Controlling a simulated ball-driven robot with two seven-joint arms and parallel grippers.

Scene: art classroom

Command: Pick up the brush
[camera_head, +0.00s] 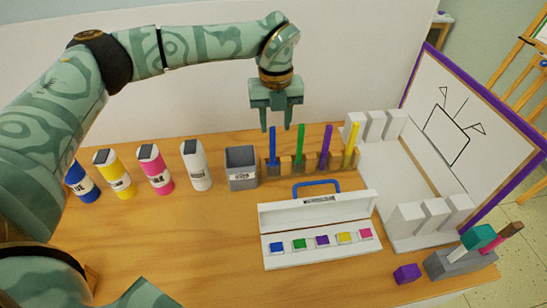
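Several upright coloured sticks that look like brushes stand in a row in a wooden holder (312,162) at the back of the table: a blue brush (272,146), a green brush (299,145), a purple brush (325,146) and a yellow brush (352,148). My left gripper (276,124) points down above the left end of the row. Its two fingers are apart and empty. The top of the blue brush shows between the fingertips, with no visible grip on it. My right gripper is not in view.
A grey cup (241,168) and several paint bottles, one white (195,166), stand left of the holder. A white paint box (318,252) lies in front. A white stand (395,190), a whiteboard (448,130), a grey block (460,264) and a purple cube (407,273) are right.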

